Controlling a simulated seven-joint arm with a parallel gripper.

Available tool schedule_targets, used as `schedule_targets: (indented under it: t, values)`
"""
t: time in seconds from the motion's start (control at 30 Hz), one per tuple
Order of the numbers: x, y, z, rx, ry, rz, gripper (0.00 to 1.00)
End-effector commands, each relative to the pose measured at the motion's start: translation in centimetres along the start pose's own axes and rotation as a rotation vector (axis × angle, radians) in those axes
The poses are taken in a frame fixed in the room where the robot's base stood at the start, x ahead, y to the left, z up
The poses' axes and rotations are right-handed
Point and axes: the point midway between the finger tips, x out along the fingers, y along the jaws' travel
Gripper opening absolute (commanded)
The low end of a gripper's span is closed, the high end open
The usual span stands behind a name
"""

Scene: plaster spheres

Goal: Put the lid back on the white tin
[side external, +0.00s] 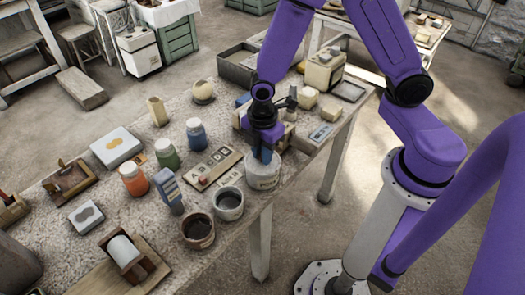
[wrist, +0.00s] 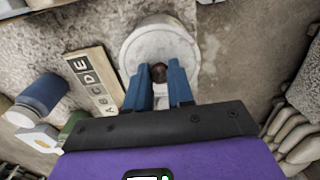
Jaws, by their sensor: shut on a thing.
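The white tin (side external: 263,178) stands near the table's front edge in the side view. My gripper (side external: 262,156) points straight down at its top. In the wrist view, my gripper (wrist: 159,74) has its two blue fingers shut on the small dark brown knob (wrist: 159,72) of a round whitish lid (wrist: 152,42). The lid lies at the tin's mouth and looks roughly centred. My fingers hide part of the lid, and I cannot tell whether it sits fully down on the rim.
A letter board (side external: 214,167) lies just left of the tin. Two open pots (side external: 229,204) (side external: 198,231) and a blue-grey upright block (side external: 169,187) stand further left. Capped jars (side external: 196,134) stand behind. The table's front edge is close to the tin.

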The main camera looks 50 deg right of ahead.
Motion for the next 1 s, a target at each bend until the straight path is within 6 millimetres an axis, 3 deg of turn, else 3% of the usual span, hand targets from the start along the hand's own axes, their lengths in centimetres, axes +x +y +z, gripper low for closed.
schedule_targets:
  t: [0.47,0.5,0.57,0.77,0.87,1.0]
  values:
    - [0.05,-0.01,0.03,0.0,0.0,0.0,0.0]
    - [0.05,-0.01,0.03,0.0,0.0,0.0,0.32]
    - [0.05,-0.01,0.03,0.0,0.0,0.0,0.51]
    - [0.04,0.0,0.03,0.0,0.0,0.0,0.52]
    - [0.05,-0.01,0.03,0.0,0.0,0.0,0.77]
    - [0.05,-0.01,0.03,0.0,0.0,0.0,0.77]
